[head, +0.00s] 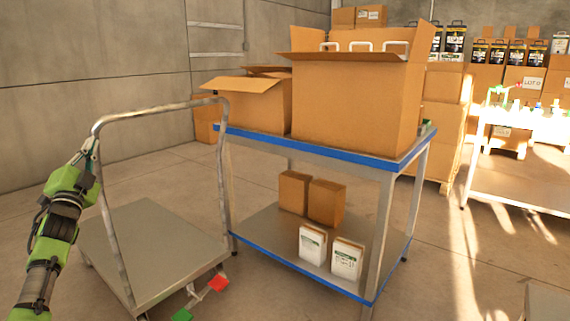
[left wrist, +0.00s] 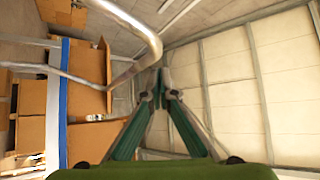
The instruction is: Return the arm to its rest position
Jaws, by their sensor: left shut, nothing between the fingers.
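My left arm comes in from the left in the head view, green and dark, and its gripper (head: 88,150) is raised beside the upright handle (head: 155,108) of a flat trolley. In the left wrist view the two green fingers of my left gripper (left wrist: 158,88) meet at the tips, shut and empty. The handle bar (left wrist: 130,22) passes close by the fingertips in that view; whether it touches them I cannot tell. My right gripper is in neither view.
The trolley's bare platform (head: 150,250) stands left of a blue-edged table (head: 330,150). The table bears a large open carton (head: 350,105) and a smaller one (head: 245,100); small boxes (head: 325,200) sit on its lower shelf.

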